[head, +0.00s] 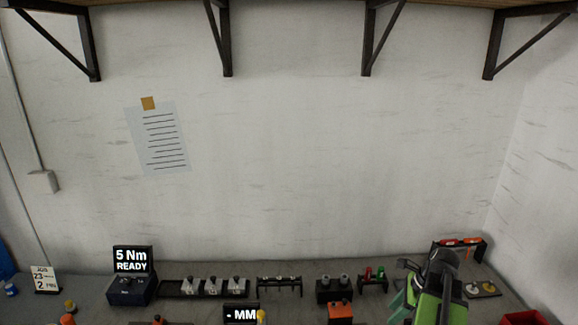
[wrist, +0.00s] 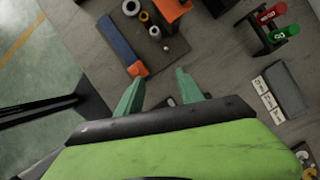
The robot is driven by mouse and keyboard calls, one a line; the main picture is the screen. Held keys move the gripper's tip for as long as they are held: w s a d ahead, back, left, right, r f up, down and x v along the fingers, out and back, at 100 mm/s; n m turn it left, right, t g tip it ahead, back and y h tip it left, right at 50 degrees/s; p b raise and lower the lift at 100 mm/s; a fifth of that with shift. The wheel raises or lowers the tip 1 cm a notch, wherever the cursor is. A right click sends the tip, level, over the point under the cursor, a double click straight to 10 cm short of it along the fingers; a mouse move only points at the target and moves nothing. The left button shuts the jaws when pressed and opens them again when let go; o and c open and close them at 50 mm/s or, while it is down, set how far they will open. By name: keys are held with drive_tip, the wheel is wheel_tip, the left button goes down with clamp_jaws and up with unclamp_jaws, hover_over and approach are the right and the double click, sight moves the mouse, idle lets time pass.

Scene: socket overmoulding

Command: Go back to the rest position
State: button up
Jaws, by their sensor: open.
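My gripper (wrist: 159,76) shows in the wrist view as two pale green fingers spread apart, with nothing between them. It is over the grey bench, near a blue bar with an orange end (wrist: 120,42). In the head view my green and black arm stands at the lower right, in front of the back of the bench. The fingertips are hard to make out there.
A small rack with red and green pieces (head: 374,276) is left of my arm; it also shows in the wrist view (wrist: 268,27). A red bin (head: 524,318) is at the lower right. A "5 Nm READY" display (head: 131,262) stands left. Shelf brackets (head: 220,40) hang above.

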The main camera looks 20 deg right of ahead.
drive_tip(key=w+a+f+n+g+b, duration=0.1)
drive_tip(key=w+a+n, duration=0.3)
drive_tip(key=a, duration=0.6)
drive_tip(key=w+a+f+n+g+b, duration=0.1)
drive_tip(key=w+a+f+n, duration=0.15)
drive_tip(key=w+a, duration=0.55)
drive_tip(key=s+a+f+n+h, duration=0.1)
drive_tip(key=a+n, duration=0.8)
drive_tip(key=n, duration=0.1)
drive_tip(key=a+n+h+b, duration=0.1)
drive_tip(key=a+n+h, duration=0.1)
drive_tip(key=a+n, duration=0.8)
drive_tip(key=shift+s+a+f+g, duration=0.2)
drive_tip(key=shift+s+f+g, duration=0.2)
